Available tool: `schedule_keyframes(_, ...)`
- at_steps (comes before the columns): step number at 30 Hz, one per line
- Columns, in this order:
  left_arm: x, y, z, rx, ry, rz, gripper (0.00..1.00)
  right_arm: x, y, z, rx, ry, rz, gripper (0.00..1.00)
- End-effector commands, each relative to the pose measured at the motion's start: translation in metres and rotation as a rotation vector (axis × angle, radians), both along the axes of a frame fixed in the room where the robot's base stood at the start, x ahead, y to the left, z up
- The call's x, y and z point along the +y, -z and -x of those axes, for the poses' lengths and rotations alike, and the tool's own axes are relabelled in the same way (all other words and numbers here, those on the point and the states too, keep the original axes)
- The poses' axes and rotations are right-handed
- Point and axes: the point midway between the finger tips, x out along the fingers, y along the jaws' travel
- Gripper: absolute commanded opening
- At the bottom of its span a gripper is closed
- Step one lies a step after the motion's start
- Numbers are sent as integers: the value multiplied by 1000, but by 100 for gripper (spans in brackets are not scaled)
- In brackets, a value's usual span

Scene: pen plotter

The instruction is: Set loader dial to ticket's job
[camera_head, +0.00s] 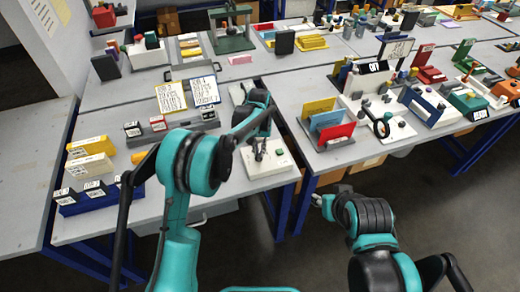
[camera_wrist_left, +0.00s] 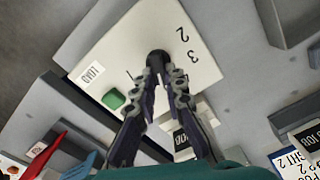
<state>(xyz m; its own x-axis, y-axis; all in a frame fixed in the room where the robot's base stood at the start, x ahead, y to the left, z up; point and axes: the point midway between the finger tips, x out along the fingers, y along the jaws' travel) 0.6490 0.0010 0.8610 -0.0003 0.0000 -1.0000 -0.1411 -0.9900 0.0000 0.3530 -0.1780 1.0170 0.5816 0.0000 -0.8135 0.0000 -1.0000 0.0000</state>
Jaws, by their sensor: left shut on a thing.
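The loader is a white box (camera_head: 282,162) at the front edge of the middle table. In the left wrist view its white panel (camera_wrist_left: 125,45) carries the digits 2 and 3, a green button (camera_wrist_left: 113,98) and a LOAD label (camera_wrist_left: 92,72). A black dial knob (camera_wrist_left: 157,57) sits between my left fingertips. My left gripper (camera_head: 259,156) is shut on this knob from above; the fingers hide part of it, and I cannot tell its pointer's direction. My right gripper (camera_head: 320,201) hangs low, off the tables, its jaws too small to judge.
A yellow-framed sheet (camera_head: 171,97) and a dark-framed sheet (camera_head: 205,91) stand behind my left arm, their text too small to read surely. Yellow boxes (camera_head: 90,165) stand at left. A rack with colored folders (camera_head: 330,122) stands right of the loader, across a gap.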

Motion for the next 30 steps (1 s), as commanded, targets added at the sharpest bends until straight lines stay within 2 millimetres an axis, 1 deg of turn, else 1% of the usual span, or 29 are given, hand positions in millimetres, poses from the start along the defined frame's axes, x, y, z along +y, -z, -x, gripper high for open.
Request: schedule_keyframes(30,9,0,3,-1,-965,0,0,0,-9,0,0,0,0,40)
